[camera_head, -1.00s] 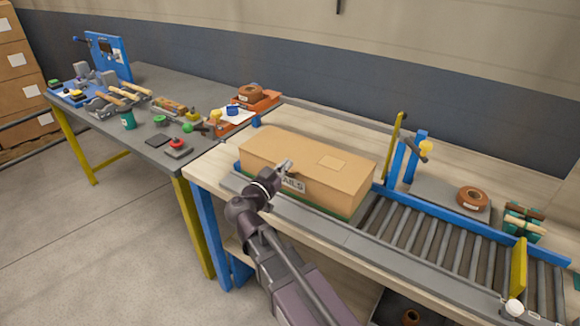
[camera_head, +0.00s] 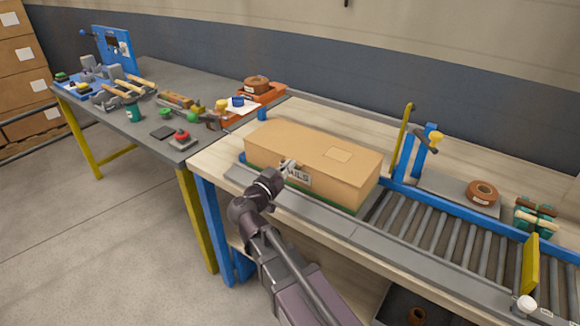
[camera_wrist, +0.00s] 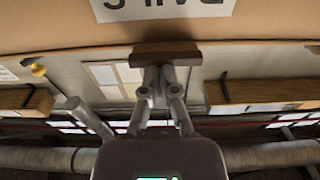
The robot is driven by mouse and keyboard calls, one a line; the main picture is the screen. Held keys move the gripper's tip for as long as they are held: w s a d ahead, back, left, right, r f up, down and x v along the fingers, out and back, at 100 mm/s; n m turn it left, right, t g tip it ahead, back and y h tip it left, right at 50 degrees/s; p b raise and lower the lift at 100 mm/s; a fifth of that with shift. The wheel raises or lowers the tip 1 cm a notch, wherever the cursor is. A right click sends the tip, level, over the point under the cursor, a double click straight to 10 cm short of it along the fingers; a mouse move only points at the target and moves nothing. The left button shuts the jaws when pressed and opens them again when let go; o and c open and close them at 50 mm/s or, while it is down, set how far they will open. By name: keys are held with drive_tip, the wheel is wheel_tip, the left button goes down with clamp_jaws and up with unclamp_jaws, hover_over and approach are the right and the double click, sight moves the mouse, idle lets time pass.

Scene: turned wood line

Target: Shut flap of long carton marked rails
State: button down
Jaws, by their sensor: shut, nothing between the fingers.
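The long tan carton (camera_head: 330,150) lies at the near side of the bench, left of the rollers. Its top looks flat, with a pale label on it; I see no flap standing up. Its front carries a white label ending in "ILS" (camera_head: 298,176), partly hidden by my gripper (camera_head: 289,165). My gripper is shut and empty, at the carton's front near the upper edge; I cannot tell whether it touches. In the wrist view the carton's front (camera_wrist: 260,25) fills the top, its label upside down, above my gripper's closed fingers (camera_wrist: 160,78).
A roller conveyor (camera_head: 440,235) runs right of the carton, with a yellow post (camera_head: 403,140) and a yellow plate (camera_head: 530,265) beside it. A tape roll (camera_head: 481,192) lies behind the rollers. A grey table (camera_head: 165,85) with tools stands left.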

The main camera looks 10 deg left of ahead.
drive_tip(key=shift+d, duration=0.1)
drive_tip(key=r+v, duration=0.1)
drive_tip(key=v, duration=0.8)
drive_tip(key=shift+s+a+r+p, duration=0.2)
drive_tip(key=shift+s+r+p, duration=0.05)
drive_tip(key=shift+r+p, duration=0.1)
idle(0.6)
idle(0.5)
